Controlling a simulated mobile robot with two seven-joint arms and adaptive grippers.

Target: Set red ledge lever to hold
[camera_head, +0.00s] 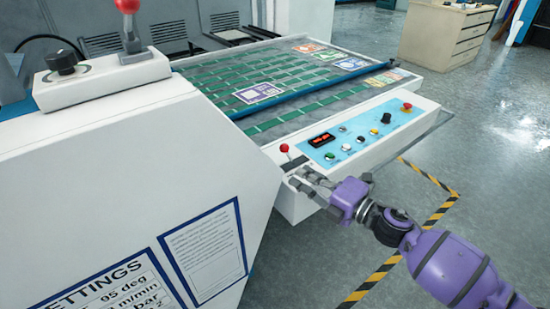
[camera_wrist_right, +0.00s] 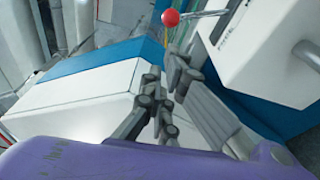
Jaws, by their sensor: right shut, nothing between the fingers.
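A small lever with a red ball (camera_head: 285,148) stands at the inner end of the ledge, between the white cabinet and the blue control panel. Its red ball (camera_wrist_right: 170,17) and thin metal rod also show at the top of the right wrist view. My right gripper (camera_head: 298,177) is just in front of and below this lever, apart from it. In the right wrist view its fingers (camera_wrist_right: 164,84) are closed together and empty. A larger red-topped lever (camera_head: 128,8) stands on top of the white cabinet. No hold marking is readable. My left gripper is out of view.
The white cabinet (camera_head: 120,160) fills the left side, with a black knob (camera_head: 62,61) on top. The blue control panel (camera_head: 365,132) has several buttons and a red display. A green-striped bed (camera_head: 225,75) lies behind. Open floor (camera_head: 490,150) is at right.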

